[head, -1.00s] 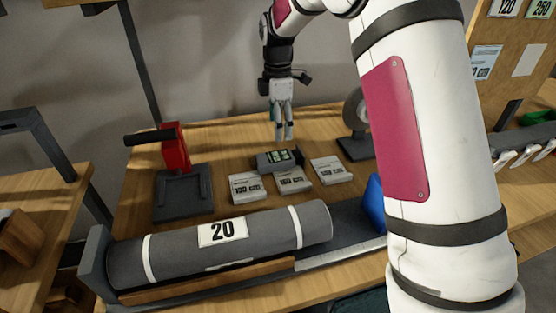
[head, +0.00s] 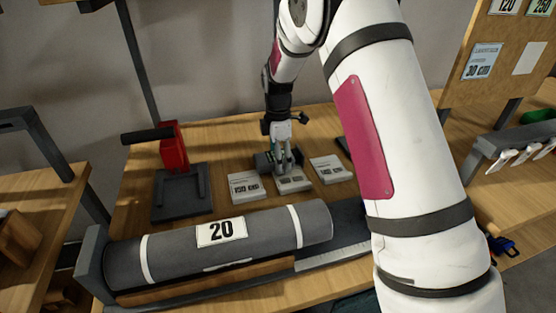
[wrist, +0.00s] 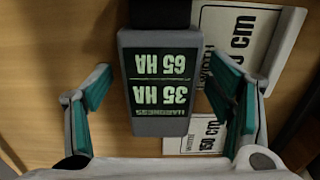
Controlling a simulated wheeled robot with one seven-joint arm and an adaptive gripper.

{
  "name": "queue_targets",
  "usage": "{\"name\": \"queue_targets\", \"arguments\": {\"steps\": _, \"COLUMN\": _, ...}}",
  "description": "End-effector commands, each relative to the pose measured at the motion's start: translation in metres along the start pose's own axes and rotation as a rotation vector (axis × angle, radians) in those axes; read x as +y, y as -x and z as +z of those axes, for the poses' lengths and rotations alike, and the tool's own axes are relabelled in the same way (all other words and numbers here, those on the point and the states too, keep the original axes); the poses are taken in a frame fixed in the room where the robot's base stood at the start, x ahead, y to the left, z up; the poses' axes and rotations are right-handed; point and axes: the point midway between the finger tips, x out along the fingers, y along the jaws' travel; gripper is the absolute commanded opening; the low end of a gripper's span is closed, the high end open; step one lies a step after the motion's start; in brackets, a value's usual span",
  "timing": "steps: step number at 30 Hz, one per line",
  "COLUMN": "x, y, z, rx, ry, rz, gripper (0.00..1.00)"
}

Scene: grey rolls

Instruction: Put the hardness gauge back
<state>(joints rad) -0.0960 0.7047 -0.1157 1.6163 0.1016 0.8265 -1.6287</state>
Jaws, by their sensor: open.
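The hardness gauge (wrist: 160,85) is a dark grey block with a green-lettered face reading 35 HA and 65 HA. In the wrist view it lies between the two teal-padded fingers of my gripper (wrist: 160,72), with a gap on each side. My gripper is open and down around the gauge. In the head view my gripper (head: 284,168) hides much of the gauge (head: 264,162), which is on the wooden bench just behind the white width blocks.
White width blocks (head: 247,187) stand close in front, with another (head: 329,169) at the right. A grey roll marked 20 (head: 160,247) lies along the front. A red-and-black press (head: 174,150) stands left. My arm hides the bench at right.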

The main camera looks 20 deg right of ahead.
Motion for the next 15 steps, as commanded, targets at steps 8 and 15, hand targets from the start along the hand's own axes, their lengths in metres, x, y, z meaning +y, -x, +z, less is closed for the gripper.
{"name": "queue_targets", "arguments": {"steps": 8, "x": 0.0001, "y": 0.0003, "z": -0.0001, "rx": 0.000, "ry": 0.000, "rz": 0.000, "gripper": 0.50}}
{"name": "queue_targets", "arguments": {"steps": 15, "x": 0.0004, "y": 0.0007, "z": -0.0001, "rx": 0.000, "ry": 0.000, "rz": 0.001, "gripper": 0.08}}
